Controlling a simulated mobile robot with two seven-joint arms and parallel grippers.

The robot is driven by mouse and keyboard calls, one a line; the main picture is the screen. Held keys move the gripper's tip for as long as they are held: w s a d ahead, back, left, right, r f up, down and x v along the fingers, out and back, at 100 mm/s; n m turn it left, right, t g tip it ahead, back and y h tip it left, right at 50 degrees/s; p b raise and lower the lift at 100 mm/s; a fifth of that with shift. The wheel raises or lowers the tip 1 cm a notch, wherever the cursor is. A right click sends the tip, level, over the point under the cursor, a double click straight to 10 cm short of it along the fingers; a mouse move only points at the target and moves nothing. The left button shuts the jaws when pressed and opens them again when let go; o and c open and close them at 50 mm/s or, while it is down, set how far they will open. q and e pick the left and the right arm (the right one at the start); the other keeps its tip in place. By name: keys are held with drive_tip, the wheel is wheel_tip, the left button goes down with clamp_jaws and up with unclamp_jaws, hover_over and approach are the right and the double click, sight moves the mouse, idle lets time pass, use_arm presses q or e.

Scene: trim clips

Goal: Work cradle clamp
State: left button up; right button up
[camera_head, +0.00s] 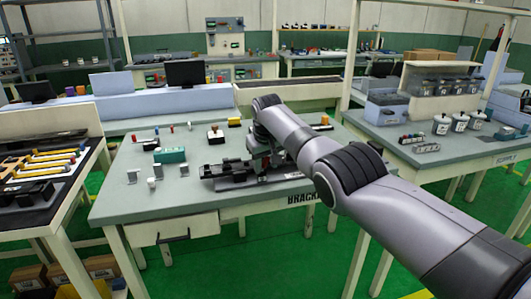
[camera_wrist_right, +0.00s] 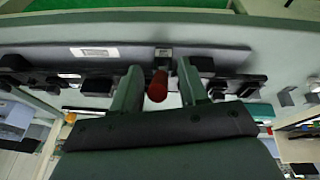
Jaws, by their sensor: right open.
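The cradle fixture (camera_head: 222,172) is a long dark block on the grey-green workbench (camera_head: 130,208). It also shows as a black bar (camera_wrist_right: 220,62) across the wrist view. A red handle (camera_wrist_right: 157,86) with a metal piece at its end stands out from the fixture; I take it for the clamp's handle. My right gripper (camera_head: 265,170) is at the fixture, and its arm hides the fixture's right part. In the wrist view the two fingers of my right gripper (camera_wrist_right: 158,78) are open, one on each side of the red handle, with gaps visible. My left gripper is not in view.
A teal box (camera_head: 170,155) and small white brackets (camera_head: 155,182) stand on the bench's left part. A side table with yellow-handled tools (camera_head: 45,160) is at left. The bench's front left is clear.

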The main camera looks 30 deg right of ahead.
drive_tip(key=shift+p+v, duration=0.8)
drive_tip(key=shift+v, duration=0.4)
drive_tip(key=shift+b+v, duration=0.4)
drive_tip(key=shift+v, duration=1.9)
drive_tip(key=shift+f, duration=0.1)
